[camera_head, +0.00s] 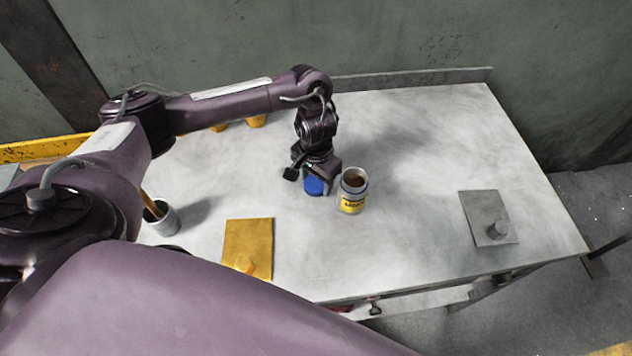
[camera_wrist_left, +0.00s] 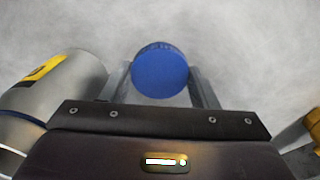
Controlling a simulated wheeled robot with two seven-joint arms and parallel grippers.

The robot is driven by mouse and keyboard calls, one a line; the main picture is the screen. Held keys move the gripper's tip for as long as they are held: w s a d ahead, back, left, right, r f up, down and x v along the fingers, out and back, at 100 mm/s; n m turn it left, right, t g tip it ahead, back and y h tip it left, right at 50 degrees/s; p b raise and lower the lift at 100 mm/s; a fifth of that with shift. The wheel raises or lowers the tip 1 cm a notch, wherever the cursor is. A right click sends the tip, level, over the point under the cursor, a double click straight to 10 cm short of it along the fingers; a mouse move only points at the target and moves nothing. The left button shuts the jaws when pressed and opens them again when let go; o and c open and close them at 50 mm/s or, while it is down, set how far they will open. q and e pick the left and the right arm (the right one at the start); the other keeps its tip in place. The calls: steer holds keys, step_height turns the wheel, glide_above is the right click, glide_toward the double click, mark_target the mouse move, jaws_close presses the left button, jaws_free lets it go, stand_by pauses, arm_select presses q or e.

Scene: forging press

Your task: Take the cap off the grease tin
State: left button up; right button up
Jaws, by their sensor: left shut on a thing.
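The grease tin (camera_head: 352,192) stands upright and uncapped on the table, a grey can with a yellow label and brown grease showing in its open top. Its side also shows at the left of the left wrist view (camera_wrist_left: 62,85). My left gripper (camera_head: 318,183) is just left of the tin and points down. It is shut on the blue cap (camera_head: 314,186), which sits between its fingers in the left wrist view (camera_wrist_left: 160,72). I cannot tell whether the cap touches the table. My right gripper is not in view.
A grey cup (camera_head: 165,222) with a brush-like handle stands at the left. A yellow plate (camera_head: 247,243) with a small knob lies near the front edge. A grey plate (camera_head: 480,212) with a knob lies at the right. The table (camera_head: 420,140) is clear behind the tin.

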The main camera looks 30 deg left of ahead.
mark_target(316, 182)
arm_select(q)
steer(key=shift+w, duration=0.1)
steer(key=shift+f, duration=0.1)
steer(key=o, duration=1.1)
steer(key=shift+f, duration=0.1)
step_height(316, 182, up, 12)
steer(key=p, duration=0.5)
